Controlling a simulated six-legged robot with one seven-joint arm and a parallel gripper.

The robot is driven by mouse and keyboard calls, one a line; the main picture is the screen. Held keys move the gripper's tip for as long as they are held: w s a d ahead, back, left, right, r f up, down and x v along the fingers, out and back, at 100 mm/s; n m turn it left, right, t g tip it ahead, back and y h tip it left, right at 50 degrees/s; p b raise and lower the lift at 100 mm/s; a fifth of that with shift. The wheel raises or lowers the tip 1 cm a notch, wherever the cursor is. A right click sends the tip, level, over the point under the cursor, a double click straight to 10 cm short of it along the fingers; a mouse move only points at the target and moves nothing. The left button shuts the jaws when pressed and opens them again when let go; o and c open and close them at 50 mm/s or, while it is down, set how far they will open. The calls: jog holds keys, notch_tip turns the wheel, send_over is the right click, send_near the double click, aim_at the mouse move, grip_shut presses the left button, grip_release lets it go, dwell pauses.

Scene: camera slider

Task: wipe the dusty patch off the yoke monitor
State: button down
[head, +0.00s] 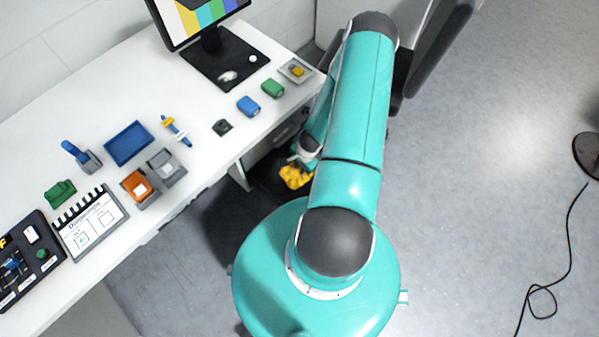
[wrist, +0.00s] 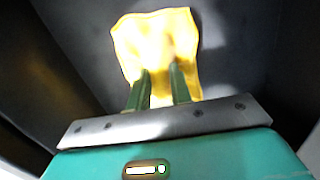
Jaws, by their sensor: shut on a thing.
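My gripper (wrist: 160,72) is shut on a crumpled yellow cloth (wrist: 155,35). In the head view the cloth (head: 296,178) hangs low beside the desk's front edge, left of my arm. In the wrist view the cloth is in front of a dark surface (wrist: 80,45); I cannot tell whether it touches. A lighter grey area shows on that surface to the right of the cloth. A monitor with colour bars (head: 207,18) stands at the back of the desk. I cannot tell for sure which screen is the yoke monitor, and no dusty patch is clearly visible.
The white desk (head: 75,125) holds a blue tray (head: 128,143), an orange block (head: 136,185), a slate board (head: 90,222), and green and blue blocks. A dark panel (head: 437,50) stands right of my arm.

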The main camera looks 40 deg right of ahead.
aim_at(298, 168)
jog(key=shift+r, duration=2.45)
jog(key=shift+d+n, duration=0.1)
jog(key=shift+n, duration=0.5)
